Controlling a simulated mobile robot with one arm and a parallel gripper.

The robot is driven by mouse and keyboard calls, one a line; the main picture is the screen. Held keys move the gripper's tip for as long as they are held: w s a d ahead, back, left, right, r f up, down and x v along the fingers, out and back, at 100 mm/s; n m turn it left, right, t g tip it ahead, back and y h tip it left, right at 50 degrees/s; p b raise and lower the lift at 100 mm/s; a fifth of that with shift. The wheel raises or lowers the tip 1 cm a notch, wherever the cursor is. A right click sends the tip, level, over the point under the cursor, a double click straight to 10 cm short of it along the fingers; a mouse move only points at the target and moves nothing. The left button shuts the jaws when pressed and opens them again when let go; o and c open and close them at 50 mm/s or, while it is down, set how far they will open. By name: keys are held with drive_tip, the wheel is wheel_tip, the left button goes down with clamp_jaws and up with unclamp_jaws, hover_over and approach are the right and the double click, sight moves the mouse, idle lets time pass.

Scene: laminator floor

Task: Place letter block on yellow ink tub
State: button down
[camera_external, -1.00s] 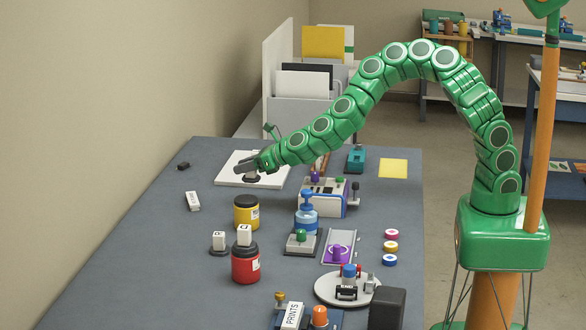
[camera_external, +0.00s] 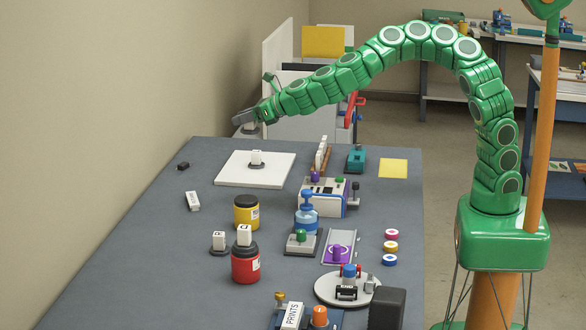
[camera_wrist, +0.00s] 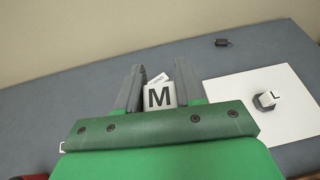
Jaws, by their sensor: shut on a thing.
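My gripper (camera_external: 247,117) is raised beyond the far left part of the bench. In the wrist view its fingers (camera_wrist: 158,92) are shut on a white block with a black M (camera_wrist: 160,97). The held block (camera_external: 250,129) shows only partly in the external view. The yellow ink tub (camera_external: 246,213) has a black lid with nothing on it and stands on the bench, well nearer the camera than my gripper. Another white letter block (camera_external: 256,156) stands on a dark base on the white board and reads L in the wrist view (camera_wrist: 275,95).
A red tub (camera_external: 245,266) with a letter block (camera_external: 244,234) on its lid stands in front of the yellow tub. Another letter block (camera_external: 219,239) is beside it. A white tag (camera_external: 193,201) lies left.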

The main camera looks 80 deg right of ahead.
wheel_tip(320, 180, up, 4)
drive_tip(key=shift+f, duration=0.1)
drive_tip(key=shift+a+r, duration=0.1)
drive_tip(key=shift+r, duration=0.1)
drive_tip(key=shift+s+a+f+n+y, duration=0.1)
drive_tip(key=shift+s+a+n+y, duration=0.05)
drive_tip(key=shift+a+n+y, duration=0.4)
drive_tip(key=shift+s+a+f+n+y, duration=0.1)
drive_tip(key=shift+a+n+y, duration=0.35)
drive_tip(key=shift+a+y, duration=0.2)
drive_tip(key=s+a+n+g+y, duration=0.8)
drive_tip(key=s+a+n+y, duration=0.4)
drive_tip(key=s, duration=0.4)
hover_over(242, 201)
drive_tip(key=s, duration=0.2)
drive_tip(key=shift+h, duration=0.4)
drive_tip(key=f, duration=1.2)
drive_tip(key=shift+w+d+f, duration=0.25)
drive_tip(key=shift+d+f, duration=0.05)
drive_tip(key=shift+f, duration=0.1)
drive_tip(key=shift+w+a+f, duration=0.2)
drive_tip(key=shift+w+f, duration=0.55)
drive_tip(key=shift+f, duration=0.25)
drive_tip(key=shift+f+n, duration=0.3)
drive_tip(key=shift+f, duration=1.15)
